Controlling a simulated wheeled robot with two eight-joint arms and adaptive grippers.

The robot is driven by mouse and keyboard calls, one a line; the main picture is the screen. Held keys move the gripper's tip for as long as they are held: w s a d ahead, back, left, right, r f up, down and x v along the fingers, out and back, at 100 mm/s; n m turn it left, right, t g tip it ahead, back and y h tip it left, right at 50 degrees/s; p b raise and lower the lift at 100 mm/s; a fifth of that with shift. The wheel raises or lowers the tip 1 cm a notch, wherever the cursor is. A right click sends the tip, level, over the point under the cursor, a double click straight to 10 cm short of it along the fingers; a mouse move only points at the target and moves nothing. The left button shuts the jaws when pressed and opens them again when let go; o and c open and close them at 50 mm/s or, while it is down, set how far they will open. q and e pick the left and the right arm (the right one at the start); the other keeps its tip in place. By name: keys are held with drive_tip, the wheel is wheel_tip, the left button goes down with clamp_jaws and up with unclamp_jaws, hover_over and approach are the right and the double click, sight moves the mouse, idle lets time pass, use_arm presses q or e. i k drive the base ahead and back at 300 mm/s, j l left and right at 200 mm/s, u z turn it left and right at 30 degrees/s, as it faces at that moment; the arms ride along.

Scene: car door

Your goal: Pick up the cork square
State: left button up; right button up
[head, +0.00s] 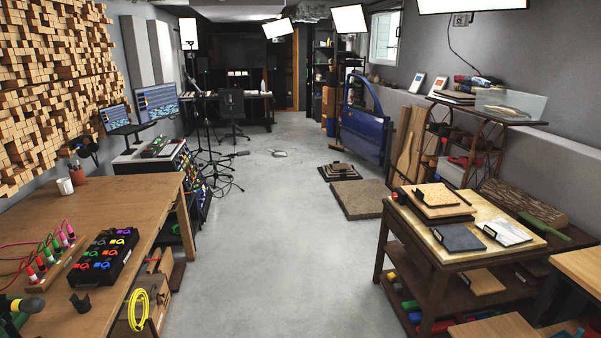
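A square speckled brown slab (370,201) lies flat on the floor right of the middle and looks like cork. A thinner light tan square (438,201) with a small dark label piece on it rests on a brown board on the wooden cart (447,257) at the right; it could also be cork. I cannot tell for sure which is the cork square. Neither of my grippers shows in the head view.
A grey tile (459,239) and a pale marbled tile (506,233) lie on the cart top. A blue car door (365,133) stands beyond the floor slab. A wooden workbench (118,217) fills the left. Grey floor (270,230) between is clear.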

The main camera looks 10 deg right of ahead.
sight(432, 197)
drive_tip(key=i+z, duration=0.25)
drive_tip(key=i, duration=0.3)
drive_tip(key=i+z, duration=0.2)
drive_tip(key=i, duration=0.35)
drive_tip(key=i+j+z, duration=0.25)
drive_tip(key=i, duration=0.3)
drive_tip(key=i+j+z, duration=0.2)
drive_tip(key=i, duration=0.3)
drive_tip(key=i+z, duration=0.4)
drive_tip(key=i+j+z, duration=0.15)
drive_tip(key=z, duration=0.3)
drive_tip(key=i+j+z, duration=0.6)
drive_tip(key=z, duration=0.25)
drive_tip(key=i+j+z, duration=0.2)
drive_tip(key=j+z, duration=0.2)
drive_tip(key=i+j+z, duration=0.1)
drive_tip(key=j+z, duration=0.35)
